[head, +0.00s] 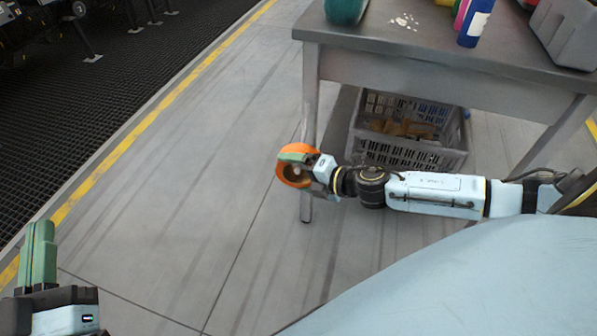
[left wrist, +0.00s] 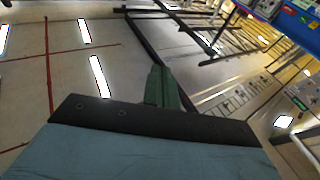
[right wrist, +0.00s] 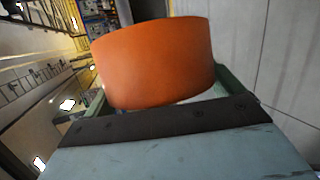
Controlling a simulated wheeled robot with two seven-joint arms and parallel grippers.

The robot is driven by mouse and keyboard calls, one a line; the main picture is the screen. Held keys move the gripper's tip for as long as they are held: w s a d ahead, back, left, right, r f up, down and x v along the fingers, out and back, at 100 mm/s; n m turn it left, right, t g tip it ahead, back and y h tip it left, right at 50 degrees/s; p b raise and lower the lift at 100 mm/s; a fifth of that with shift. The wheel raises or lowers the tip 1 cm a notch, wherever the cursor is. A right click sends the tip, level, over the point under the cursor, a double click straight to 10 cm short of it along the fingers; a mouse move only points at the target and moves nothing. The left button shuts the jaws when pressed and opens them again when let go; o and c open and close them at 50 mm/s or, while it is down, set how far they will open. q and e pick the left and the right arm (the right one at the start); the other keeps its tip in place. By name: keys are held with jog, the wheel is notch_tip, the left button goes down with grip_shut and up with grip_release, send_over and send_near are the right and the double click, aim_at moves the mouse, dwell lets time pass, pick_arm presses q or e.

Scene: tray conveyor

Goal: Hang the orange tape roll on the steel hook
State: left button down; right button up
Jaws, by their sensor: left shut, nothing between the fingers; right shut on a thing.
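The orange tape roll (head: 284,176) is held out over the floor in front of the table. My right gripper (head: 298,164) is shut on it. In the right wrist view the roll (right wrist: 155,60) fills the space between the green fingers, its curved outer side facing the camera. My left gripper (head: 42,243) is at the lower left of the head view, shut and empty, its green fingers together. It also shows in the left wrist view (left wrist: 160,86). The steel hook cannot be made out in any view.
A grey table (head: 420,58) stands at the upper right, with a teal object (head: 345,10), a blue bottle (head: 475,24) and a grey bin (head: 566,32) on it. A grey crate (head: 408,154) with brown contents sits below. The floor at left, with a yellow line (head: 150,122), is clear.

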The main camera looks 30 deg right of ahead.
jog(key=o, duration=0.8)
jog(key=shift+s, duration=0.1)
jog(key=shift+s+d+r, duration=0.1)
jog(key=shift+s+d, duration=0.05)
jog(key=shift+s, duration=0.05)
pick_arm(q)
jog(key=s+a+f+g+y+p, duration=0.1)
jog(key=f+g, duration=0.3)
jog(key=f, duration=0.3)
jog(key=s+a+f+g+y+p, duration=0.2)
jog(key=f+g, duration=0.3)
jog(key=f, duration=0.1)
jog(key=shift+a+f+g+y+p, duration=0.3)
jog(key=shift+f, duration=0.05)
pick_arm(e)
jog(key=v, duration=1.2)
jog(key=shift+s+d, duration=0.2)
jog(key=shift+s, duration=0.05)
jog(key=shift+r, duration=0.15)
